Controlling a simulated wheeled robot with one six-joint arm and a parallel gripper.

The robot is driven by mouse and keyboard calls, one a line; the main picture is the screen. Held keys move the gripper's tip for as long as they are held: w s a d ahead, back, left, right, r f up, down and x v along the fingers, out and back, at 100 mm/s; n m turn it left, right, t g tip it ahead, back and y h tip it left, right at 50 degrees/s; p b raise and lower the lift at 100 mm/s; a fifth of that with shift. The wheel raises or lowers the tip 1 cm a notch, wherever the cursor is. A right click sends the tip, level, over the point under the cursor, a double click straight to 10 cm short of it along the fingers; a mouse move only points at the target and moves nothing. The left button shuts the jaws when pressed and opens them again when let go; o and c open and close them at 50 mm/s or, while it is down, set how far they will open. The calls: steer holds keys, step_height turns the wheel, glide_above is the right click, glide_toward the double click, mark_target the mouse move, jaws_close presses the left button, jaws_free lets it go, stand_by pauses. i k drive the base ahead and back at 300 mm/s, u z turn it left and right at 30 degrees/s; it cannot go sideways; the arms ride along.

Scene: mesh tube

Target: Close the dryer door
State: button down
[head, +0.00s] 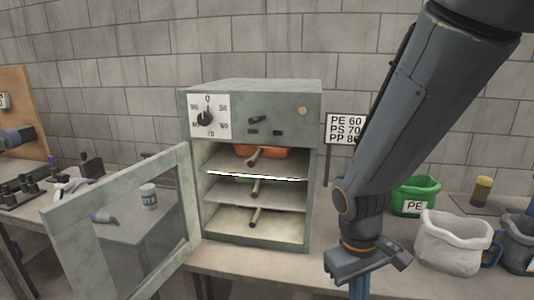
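The dryer (312,160) is a grey-green metal box on the bench, with a dial and switches on its upper panel. Its door (180,158) has a pale frame around a clear pane and stands wide open, swung out to the left and towards me. My gripper (360,288) is in front and to the right of the dryer, apart from the door. It points down, and its fingertips are cut off by the lower picture edge, so its opening is unclear.
To the right stand a green bucket (415,196) labelled PE, a white bucket (452,242) and a dark grey one (519,246). A sign (346,127) stands behind the dryer's right side. Tools lie on the bench at left. The bench front before the dryer is clear.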

mark_target(68, 222)
steer(key=z, duration=2.85)
steer(key=k, duration=2.6)
steer(key=u, duration=1.7)
steer(key=k, duration=0.55)
steer(key=u, duration=0.05)
